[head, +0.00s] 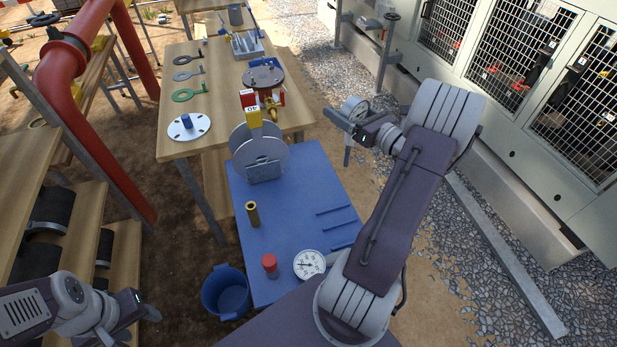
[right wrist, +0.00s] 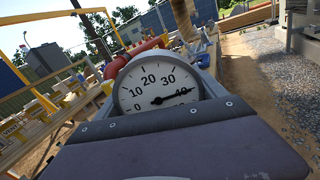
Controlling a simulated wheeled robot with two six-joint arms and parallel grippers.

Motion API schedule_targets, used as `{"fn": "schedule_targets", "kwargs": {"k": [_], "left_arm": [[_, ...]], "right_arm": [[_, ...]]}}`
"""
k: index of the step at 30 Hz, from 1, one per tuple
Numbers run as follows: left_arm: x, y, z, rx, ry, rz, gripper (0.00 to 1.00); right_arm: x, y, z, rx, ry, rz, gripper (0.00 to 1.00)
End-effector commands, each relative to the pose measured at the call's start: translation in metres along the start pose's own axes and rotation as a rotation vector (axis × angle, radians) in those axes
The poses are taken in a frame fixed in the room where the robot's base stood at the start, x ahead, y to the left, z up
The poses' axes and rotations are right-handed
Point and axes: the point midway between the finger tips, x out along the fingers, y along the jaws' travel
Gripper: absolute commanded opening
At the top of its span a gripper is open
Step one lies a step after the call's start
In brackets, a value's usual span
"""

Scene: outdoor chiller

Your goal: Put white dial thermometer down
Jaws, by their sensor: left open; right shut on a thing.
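The white dial thermometer (head: 354,108) is in my right gripper (head: 346,122), up in the air right of the long wooden table. Its stem points down. In the right wrist view its round face (right wrist: 157,85) shows black numbers and a dark needle, with the lower part hidden behind the gripper. A second white dial gauge (head: 309,264) lies on the blue work surface (head: 300,200), near its front right and partly hidden by my right arm. My left gripper (head: 146,312) is open and empty at the lower left, beside the blue bucket.
The blue surface also bears a grey round stand (head: 260,155), a brass tube (head: 253,214) and a red-capped piece (head: 269,264). A blue bucket (head: 226,292) stands left of it. Spanner-like tools and a white flange (head: 188,127) lie on the wooden table (head: 215,90). A red pipe (head: 105,135) runs at left.

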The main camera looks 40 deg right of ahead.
Motion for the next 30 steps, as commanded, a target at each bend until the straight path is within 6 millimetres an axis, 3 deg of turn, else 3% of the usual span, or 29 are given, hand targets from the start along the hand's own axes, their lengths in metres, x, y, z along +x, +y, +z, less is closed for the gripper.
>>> {"fn": "schedule_targets", "kwargs": {"k": [5,12,18,24,30], "left_arm": [[-0.001,0.000,0.000,0.000,0.000,0.000,0.51],[-0.006,0.000,-0.001,0.000,0.000,0.000,0.51],[-0.009,0.000,-0.001,0.000,0.000,0.000,0.51],[-0.009,0.000,-0.001,0.000,0.000,0.000,0.51],[-0.012,0.000,-0.001,0.000,0.000,0.000,0.51]], "right_arm": [[0.007,0.002,-0.005,0.009,-0.001,0.000,0.31],[0.068,0.019,-0.047,0.010,0.002,0.005,0.31],[0.103,0.027,-0.072,0.007,0.000,0.000,0.31],[0.109,0.027,-0.078,0.006,-0.001,-0.003,0.31],[0.108,0.022,-0.111,0.008,0.000,-0.003,0.31]]}}
